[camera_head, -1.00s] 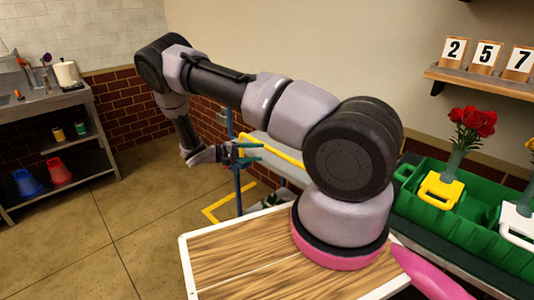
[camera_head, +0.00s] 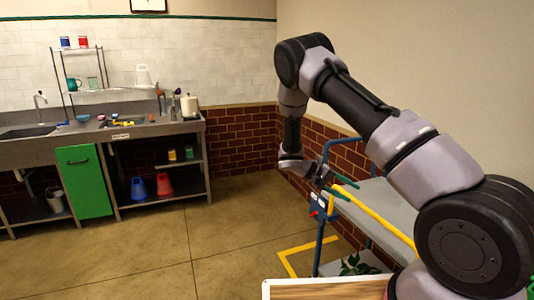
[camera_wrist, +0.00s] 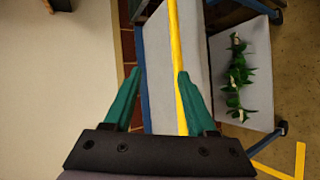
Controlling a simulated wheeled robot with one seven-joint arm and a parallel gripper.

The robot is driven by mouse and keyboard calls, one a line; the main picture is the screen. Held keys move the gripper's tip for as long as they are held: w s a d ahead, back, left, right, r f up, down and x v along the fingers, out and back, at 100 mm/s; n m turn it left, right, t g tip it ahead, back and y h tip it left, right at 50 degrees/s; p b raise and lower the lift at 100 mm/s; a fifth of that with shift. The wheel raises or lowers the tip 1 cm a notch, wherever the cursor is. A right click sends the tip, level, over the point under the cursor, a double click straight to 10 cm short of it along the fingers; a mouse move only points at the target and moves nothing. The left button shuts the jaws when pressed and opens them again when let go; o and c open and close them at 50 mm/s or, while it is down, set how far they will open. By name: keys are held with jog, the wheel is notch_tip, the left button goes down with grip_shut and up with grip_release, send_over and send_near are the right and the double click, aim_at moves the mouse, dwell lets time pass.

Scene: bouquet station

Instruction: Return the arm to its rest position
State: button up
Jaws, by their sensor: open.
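My gripper (camera_head: 332,188) is at the end of my raised, bent arm, right of the middle in the head view. In the wrist view its two green fingers (camera_wrist: 158,98) stand wide apart with nothing between them in grasp. Beyond the fingers is a grey cart (camera_wrist: 158,50) with a yellow bar (camera_wrist: 178,60). I cannot tell the exact gap between the fingers and the cart.
The cart (camera_head: 385,200) has a blue frame and stands by the brick wall. Green leafy stems (camera_wrist: 238,80) lie on its lower shelf. A sink counter (camera_head: 100,135) stands along the far wall. The floor (camera_head: 150,255) between is clear.

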jog(key=s+a+r+m+t+y, duration=0.1)
jog(key=s+r+t+y, duration=0.2)
jog(key=s+r, duration=0.5)
jog(key=s+a+r+t+y, duration=0.2)
jog(key=s+r+y, duration=0.4)
jog(key=r, duration=1)
jog(key=s+a+r+m+t+y, duration=0.1)
jog(key=s+r+t+y, duration=0.4)
jog(key=s+r, duration=0.6)
jog(key=shift+s+a+r+m, duration=0.3)
jog(key=shift+a+r, duration=0.35)
jog(key=shift+r, duration=0.25)
